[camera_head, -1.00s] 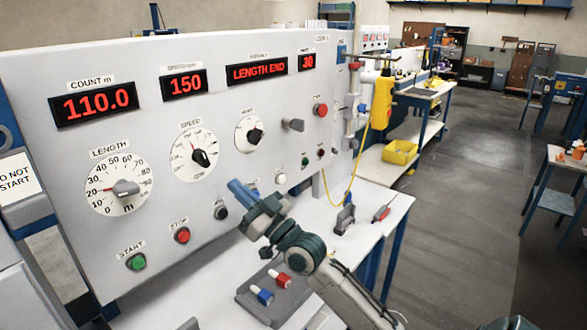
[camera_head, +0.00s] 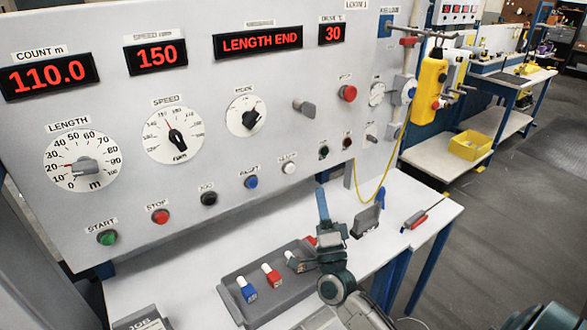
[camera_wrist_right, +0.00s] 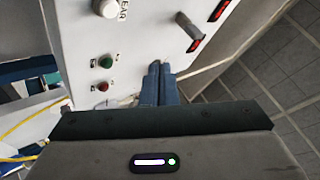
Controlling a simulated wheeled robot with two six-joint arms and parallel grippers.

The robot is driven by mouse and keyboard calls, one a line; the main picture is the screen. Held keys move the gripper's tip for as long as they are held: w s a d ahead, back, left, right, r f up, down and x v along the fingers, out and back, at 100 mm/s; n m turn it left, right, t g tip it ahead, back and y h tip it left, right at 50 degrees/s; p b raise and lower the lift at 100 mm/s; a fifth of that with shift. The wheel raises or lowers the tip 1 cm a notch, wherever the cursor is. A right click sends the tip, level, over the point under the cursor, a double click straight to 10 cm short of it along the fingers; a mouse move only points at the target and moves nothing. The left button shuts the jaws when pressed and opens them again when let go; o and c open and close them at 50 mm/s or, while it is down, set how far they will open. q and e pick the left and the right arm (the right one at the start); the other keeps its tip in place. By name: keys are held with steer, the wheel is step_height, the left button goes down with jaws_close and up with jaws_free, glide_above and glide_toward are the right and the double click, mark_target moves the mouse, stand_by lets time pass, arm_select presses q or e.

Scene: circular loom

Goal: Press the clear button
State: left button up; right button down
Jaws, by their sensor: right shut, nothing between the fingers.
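The white clear button (camera_head: 288,168) is on the lower right of the grey control panel, its label too small to read fully here. In the right wrist view the white button (camera_wrist_right: 106,8) is at the top edge, with "EAR" readable beside it. My right gripper (camera_head: 322,200) is shut and empty, its blue fingers pointing up. It appears below and right of the button in the head view, apart from it. In the right wrist view its closed fingertips (camera_wrist_right: 158,68) lie right of and below the button. My left gripper is not in view.
A blue button (camera_head: 251,182) and a black button (camera_head: 209,198) are left of the white one. A small green button (camera_head: 323,152) is to its right. A grey tray (camera_head: 232,298) with blue and red pieces lies on the white bench near my right gripper.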

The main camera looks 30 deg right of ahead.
mark_target(290, 169)
steer(key=w+b, duration=0.3)
steer(key=w, duration=0.6)
steer(key=shift+a, duration=0.25)
steer(key=shift+s, duration=0.1)
stand_by(1.8)
steer(key=shift+w, duration=0.45)
steer(key=shift+w+b, duration=0.35)
steer(key=shift+w, duration=0.05)
stand_by(0.6)
steer(key=shift+s, duration=0.1)
steer(key=shift+s+p, duration=0.4)
steer(key=shift+s, duration=0.35)
